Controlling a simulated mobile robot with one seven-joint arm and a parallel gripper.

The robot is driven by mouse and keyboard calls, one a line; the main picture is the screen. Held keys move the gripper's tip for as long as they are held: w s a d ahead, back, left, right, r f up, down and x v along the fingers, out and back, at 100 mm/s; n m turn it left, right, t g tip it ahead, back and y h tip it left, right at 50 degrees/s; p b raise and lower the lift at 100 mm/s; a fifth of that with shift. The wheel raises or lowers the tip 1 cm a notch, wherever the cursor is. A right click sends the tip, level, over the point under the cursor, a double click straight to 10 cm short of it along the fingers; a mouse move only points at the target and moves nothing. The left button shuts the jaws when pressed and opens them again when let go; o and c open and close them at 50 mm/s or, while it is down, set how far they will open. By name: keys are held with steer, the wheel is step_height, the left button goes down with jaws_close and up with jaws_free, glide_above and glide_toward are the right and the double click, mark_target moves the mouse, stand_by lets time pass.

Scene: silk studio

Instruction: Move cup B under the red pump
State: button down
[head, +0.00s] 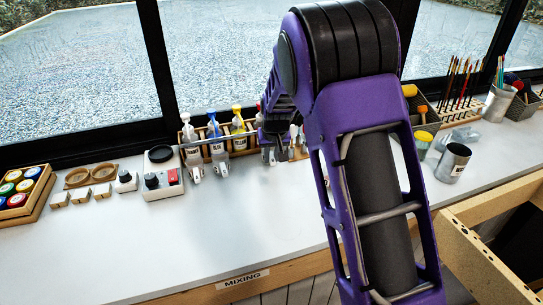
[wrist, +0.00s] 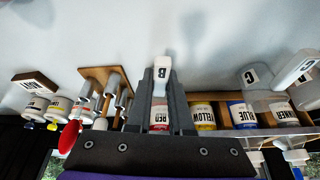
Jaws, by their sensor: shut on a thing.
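Cup B (wrist: 162,74) shows its white lettered part between the two fingers of my gripper (wrist: 161,95) in the wrist view. The gripper is shut on it. The red pump bottle (wrist: 159,118), with its RED label, shows directly behind the cup between the fingers. How far the cup is from the nozzle I cannot tell. In the head view my gripper (head: 272,150) is at the right end of the pump row, partly hidden by my arm. Only the top of the red pump (head: 258,106) shows there.
The yellow pump (head: 238,128) and blue pump (head: 214,130) stand left of the red one in the head view. Cup C (wrist: 253,76) and another cup (wrist: 295,72) stand before the other pumps. A wooden tool holder (wrist: 107,75) is close beside my gripper. The counter's front is clear.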

steer(key=shift+f, duration=0.15)
steer(key=c, duration=0.7)
jaws_free()
steer(key=shift+c, duration=0.2)
